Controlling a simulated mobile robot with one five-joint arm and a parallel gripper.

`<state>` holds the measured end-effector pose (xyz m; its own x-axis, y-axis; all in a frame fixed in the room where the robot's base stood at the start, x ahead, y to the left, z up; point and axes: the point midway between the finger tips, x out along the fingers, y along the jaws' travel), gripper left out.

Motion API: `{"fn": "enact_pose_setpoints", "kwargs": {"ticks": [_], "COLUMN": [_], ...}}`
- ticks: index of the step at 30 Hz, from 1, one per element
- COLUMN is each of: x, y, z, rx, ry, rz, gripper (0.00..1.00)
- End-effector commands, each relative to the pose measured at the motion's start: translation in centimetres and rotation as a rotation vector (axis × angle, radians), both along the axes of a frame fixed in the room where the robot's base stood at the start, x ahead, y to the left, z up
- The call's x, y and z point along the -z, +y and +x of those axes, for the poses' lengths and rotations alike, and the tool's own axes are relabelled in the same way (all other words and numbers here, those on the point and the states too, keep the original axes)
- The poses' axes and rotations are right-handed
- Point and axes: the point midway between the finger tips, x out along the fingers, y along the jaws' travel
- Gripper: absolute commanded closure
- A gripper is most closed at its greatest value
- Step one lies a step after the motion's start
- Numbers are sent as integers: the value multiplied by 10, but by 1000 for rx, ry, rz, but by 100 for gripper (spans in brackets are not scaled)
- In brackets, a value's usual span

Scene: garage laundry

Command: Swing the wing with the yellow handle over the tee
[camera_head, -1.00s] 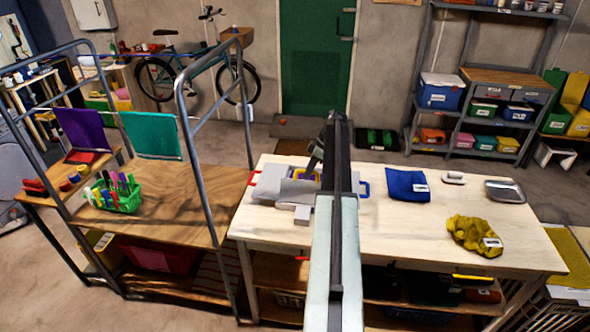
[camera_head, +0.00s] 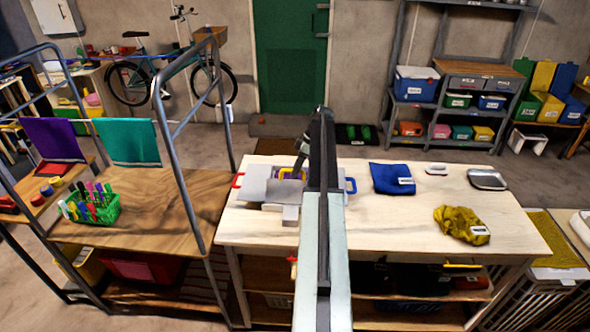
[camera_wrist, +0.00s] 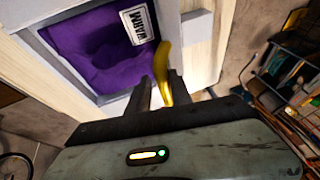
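The purple tee (camera_wrist: 105,45) with a WARM label lies in a grey-edged recess of the folding board in the wrist view. The head view shows the grey board (camera_head: 256,182) on the pale table, with a red handle (camera_head: 238,180) at its left and a blue one (camera_head: 351,186) at its right. The yellow handle (camera_wrist: 164,68) stands up between the fingers of my gripper (camera_wrist: 163,92) in the wrist view. A finger lies on each side of it. I cannot tell whether they press on it. My arm hides part of the board in the head view.
Bare tabletop lies in front.

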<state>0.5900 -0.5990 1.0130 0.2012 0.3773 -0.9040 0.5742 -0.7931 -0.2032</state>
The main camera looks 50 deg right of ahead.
Motion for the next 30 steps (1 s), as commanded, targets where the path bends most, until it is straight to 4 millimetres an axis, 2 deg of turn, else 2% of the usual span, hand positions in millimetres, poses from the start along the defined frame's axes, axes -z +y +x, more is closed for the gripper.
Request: {"fn": "enact_pose_setpoints", "kwargs": {"ticks": [5,8,19,30], "x": [-3,-12,-71,-71], "y": [1,-1,-26,-28], "z": [1,1,-11,-13], "rx": [-2,-3,-1,-2], "ry": [-1,-1,0,-1], "rz": [1,1,0,0], "gripper": [75,75,75,75]}}
